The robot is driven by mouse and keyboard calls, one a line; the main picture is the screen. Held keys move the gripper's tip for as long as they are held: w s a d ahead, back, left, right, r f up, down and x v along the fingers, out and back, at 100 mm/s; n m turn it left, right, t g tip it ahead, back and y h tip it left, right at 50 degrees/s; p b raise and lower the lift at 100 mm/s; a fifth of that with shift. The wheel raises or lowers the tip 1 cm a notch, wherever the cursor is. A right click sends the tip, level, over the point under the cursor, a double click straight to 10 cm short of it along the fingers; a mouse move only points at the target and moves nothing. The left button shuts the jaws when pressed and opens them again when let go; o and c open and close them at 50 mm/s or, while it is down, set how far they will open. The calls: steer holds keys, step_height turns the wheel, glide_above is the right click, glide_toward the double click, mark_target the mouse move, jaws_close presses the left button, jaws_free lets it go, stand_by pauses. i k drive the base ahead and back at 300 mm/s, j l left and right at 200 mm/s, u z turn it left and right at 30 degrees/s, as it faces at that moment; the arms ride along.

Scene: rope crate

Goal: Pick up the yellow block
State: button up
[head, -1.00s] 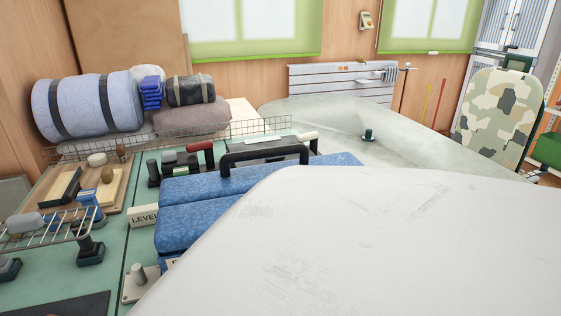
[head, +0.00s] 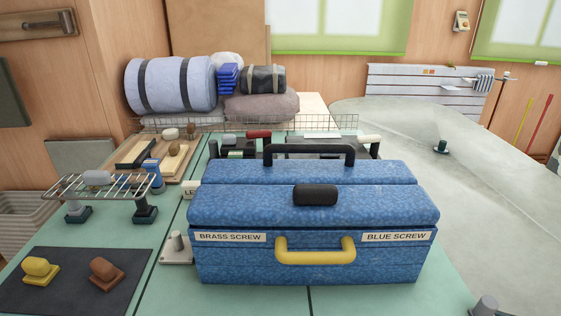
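A small yellow block (head: 40,271) with a rounded top and a flat base sits at the lower left in the head view. It rests on a dark mat (head: 70,302) on the green table. A similar brown block (head: 107,273) stands to its right on the same mat, a short gap apart. My gripper is not in view, so whether it is open or shut does not show.
A blue toolbox (head: 312,208) with a yellow front handle (head: 315,250) stands on the green table (head: 130,238) right of the mat. A wire rack (head: 98,186) stands behind the mat. A grey post (head: 177,246) stands between mat and toolbox.

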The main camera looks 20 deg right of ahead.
mark_target(40, 271)
steer(key=k+z, duration=0.1)
steer(key=z, duration=0.45)
steer(key=u, duration=1.35)
steer(key=i+j+z, duration=0.2)
steer(key=j, duration=0.45)
steer(key=j+z, duration=0.2)
steer(key=j, duration=0.45)
steer(key=i+j+z, duration=0.2)
steer(key=j, duration=0.55)
steer(key=i+j+z, duration=0.1)
steer(key=j, duration=0.2)
steer(key=i+j+z, duration=0.15)
steer(key=j, duration=0.2)
steer(key=i, duration=0.15)
